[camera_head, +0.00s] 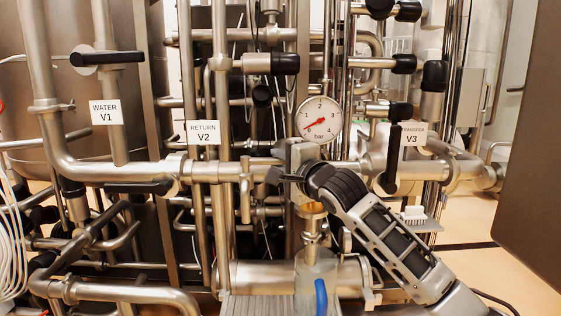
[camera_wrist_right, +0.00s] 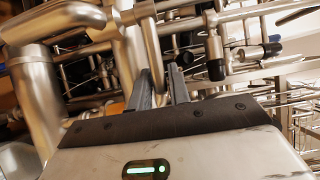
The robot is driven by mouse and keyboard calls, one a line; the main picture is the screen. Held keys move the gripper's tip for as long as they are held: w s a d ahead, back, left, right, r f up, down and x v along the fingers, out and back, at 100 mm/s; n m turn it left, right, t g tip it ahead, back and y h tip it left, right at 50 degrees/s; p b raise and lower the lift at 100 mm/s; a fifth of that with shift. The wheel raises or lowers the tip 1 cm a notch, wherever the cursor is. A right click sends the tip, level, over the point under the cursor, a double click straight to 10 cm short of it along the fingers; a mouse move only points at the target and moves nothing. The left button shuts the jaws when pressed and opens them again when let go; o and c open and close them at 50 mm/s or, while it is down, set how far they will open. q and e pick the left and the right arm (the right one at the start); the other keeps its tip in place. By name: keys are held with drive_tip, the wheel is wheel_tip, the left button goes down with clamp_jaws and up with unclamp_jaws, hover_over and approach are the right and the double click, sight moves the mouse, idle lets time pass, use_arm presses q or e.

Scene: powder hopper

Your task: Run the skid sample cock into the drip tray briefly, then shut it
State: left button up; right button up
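My right gripper (camera_head: 280,176) is in the middle of the head view, in front of the horizontal pipe and below the pressure gauge. A grey ribbed surface (camera_head: 258,306), possibly the drip tray, lies at the bottom. My left gripper is not in view.
Black-handled valves carry labels WATER V1 (camera_head: 106,112), RETURN V2 (camera_head: 203,132) and V3 (camera_head: 413,138). A round pressure gauge (camera_head: 319,120) is above my wrist. Dense steel pipes surround the gripper. A dark panel (camera_head: 532,160) stands at the right; floor shows beside it.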

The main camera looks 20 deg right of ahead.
sight(267, 163)
clamp_jaws()
drive_tip(key=shift+c, duration=1.2)
unclamp_jaws()
drive_tip(key=shift+s+a, duration=0.4)
drive_tip(key=shift+s, duration=0.45)
drive_tip(key=shift+a, duration=0.1)
drive_tip(key=shift+s+a+p, duration=0.4)
drive_tip(key=shift+s+a, duration=0.15)
drive_tip(key=shift+s, duration=0.25)
